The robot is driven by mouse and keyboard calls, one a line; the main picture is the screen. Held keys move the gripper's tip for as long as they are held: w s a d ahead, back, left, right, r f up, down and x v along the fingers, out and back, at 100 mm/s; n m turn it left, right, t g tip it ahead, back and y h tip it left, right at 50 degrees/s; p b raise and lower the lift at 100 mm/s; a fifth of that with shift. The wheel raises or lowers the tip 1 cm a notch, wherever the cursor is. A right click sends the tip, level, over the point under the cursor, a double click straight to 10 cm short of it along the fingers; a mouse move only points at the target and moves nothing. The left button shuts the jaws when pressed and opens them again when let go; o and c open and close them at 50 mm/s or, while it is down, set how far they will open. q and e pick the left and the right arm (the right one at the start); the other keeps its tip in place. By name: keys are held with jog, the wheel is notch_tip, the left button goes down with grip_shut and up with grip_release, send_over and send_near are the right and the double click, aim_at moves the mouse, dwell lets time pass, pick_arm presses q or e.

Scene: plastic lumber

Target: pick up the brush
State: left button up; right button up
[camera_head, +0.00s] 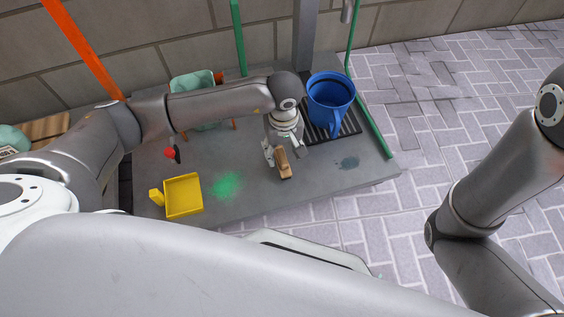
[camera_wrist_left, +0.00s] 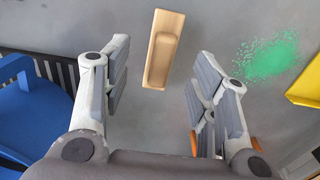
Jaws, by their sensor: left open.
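The brush (camera_head: 284,164) lies on the grey table, a small tan wooden block shape. In the left wrist view the brush (camera_wrist_left: 162,50) lies slightly tilted, ahead of the gap between my fingers. My left gripper (camera_head: 284,153) is over the table right at the brush, fingers pointing down. In the left wrist view my left gripper (camera_wrist_left: 158,85) is open and empty, with one finger on each side of the gap. The brush does not touch either finger there. Of my right arm only links show at the right; its gripper is out of view.
A yellow dustpan (camera_head: 184,196) lies at the front left of the table (camera_head: 240,205), beside a green powder patch (camera_head: 227,185). A blue pitcher (camera_head: 330,98) stands on a black grate behind and right of the gripper. A green container (camera_head: 190,85) stands at the back left.

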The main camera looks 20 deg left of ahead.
aim_at(282, 156)
pick_arm(q)
jog(key=f+b, duration=0.2)
jog(key=f, duration=0.1)
jog(key=f+b, duration=0.1)
jog(key=shift+w+a+f, duration=0.15)
jog(key=shift+w+a, duration=0.05)
jog(key=shift+a, duration=0.05)
jog(key=c, duration=1.1)
